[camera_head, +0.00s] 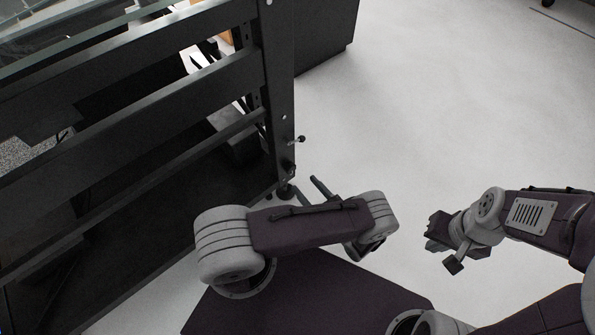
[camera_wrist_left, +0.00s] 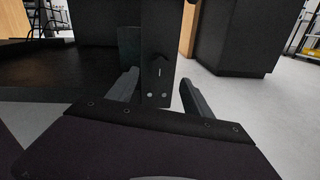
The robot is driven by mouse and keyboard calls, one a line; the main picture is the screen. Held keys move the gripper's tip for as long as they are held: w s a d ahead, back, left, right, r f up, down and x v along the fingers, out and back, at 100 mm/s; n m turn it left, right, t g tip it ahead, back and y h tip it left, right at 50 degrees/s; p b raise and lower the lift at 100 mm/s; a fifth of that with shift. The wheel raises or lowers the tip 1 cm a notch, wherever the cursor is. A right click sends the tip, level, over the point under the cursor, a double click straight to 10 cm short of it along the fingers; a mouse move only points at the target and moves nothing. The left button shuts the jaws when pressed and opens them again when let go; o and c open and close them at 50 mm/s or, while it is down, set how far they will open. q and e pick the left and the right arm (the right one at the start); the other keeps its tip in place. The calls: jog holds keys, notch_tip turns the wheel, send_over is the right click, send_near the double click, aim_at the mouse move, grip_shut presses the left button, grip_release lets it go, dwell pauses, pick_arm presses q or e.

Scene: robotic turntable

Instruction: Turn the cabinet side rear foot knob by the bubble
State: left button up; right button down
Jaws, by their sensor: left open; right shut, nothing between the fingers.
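The dark frame's upright post (camera_head: 278,95) stands left of centre in the head view, with a dark round foot knob (camera_head: 286,191) low at its base. In the left wrist view, a dark rounded knob (camera_wrist_left: 159,66) with a small light mark shows on the dark post; I cannot tell for sure whether it is the foot knob. My left gripper (camera_wrist_left: 159,88) is open, its fingers on either side of the post's lower part in that view; contact is unclear. My right gripper (camera_head: 437,240) is shut and empty, out over the floor. No bubble level can be made out.
A small black-ball lever (camera_head: 300,139) sticks out from the post above the foot. Dark frame rails (camera_head: 130,60) fill the left. A dark cabinet (camera_head: 327,55) stands behind the post and also shows in the left wrist view (camera_wrist_left: 235,40).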

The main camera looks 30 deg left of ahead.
aim_at(292, 170)
pick_arm(q)
jog(key=b+x, duration=0.2)
jog(key=x, duration=0.4)
jog(key=shift+w+a+f+b, duration=0.1)
jog(key=shift+a+f+b, duration=0.1)
jog(key=shift+a+b, duration=0.2)
jog(key=shift+w+a+r, duration=0.15)
jog(key=shift+w+a, duration=0.1)
jog(key=shift+a, duration=0.2)
grip_shut()
